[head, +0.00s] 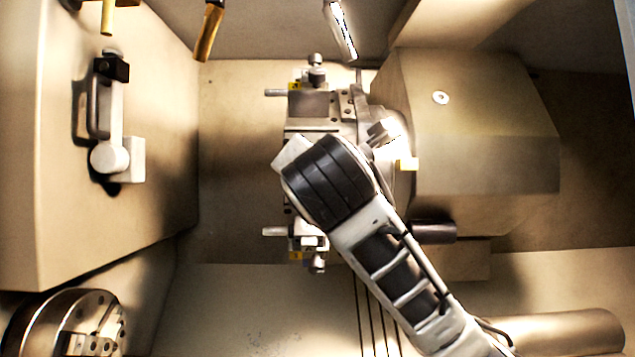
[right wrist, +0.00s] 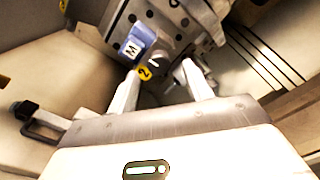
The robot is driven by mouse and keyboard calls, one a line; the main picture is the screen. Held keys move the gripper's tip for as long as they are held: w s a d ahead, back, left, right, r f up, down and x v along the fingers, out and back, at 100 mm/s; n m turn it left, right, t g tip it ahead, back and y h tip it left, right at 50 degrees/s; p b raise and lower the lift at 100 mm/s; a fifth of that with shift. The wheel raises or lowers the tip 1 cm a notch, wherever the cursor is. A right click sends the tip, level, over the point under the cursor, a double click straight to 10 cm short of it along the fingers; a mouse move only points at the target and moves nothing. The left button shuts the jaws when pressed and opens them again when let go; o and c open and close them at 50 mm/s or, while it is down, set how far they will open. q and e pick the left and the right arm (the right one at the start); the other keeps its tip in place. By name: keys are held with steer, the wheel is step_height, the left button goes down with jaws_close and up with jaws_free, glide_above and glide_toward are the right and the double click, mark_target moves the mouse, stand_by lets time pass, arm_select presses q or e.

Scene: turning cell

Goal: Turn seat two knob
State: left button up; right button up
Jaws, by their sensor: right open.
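The seat two knob (right wrist: 155,62) is a dark round knob with a white line on its face, beside a yellow label marked 2 (right wrist: 145,73), in the right wrist view. My right gripper (right wrist: 160,74) is open, with one finger on each side of the knob. I cannot tell whether either finger touches it. In the head view my right arm comes in from the lower right, and its dark wrist covers the middle of the tool turret (head: 308,104), hiding the knob and my fingertips. My left gripper is in neither view.
A blue block marked M (right wrist: 131,46) sits on the turret close to my left-hand finger. Tool holders with pins (head: 275,231) stick out from the turret. A door handle (head: 115,125) is on the left panel, a round chuck (head: 70,325) at lower left. The floor below the turret is clear.

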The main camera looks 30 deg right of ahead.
steer(key=shift+x, duration=1.3)
steer(key=c, duration=1)
steer(key=shift+o, duration=0.2)
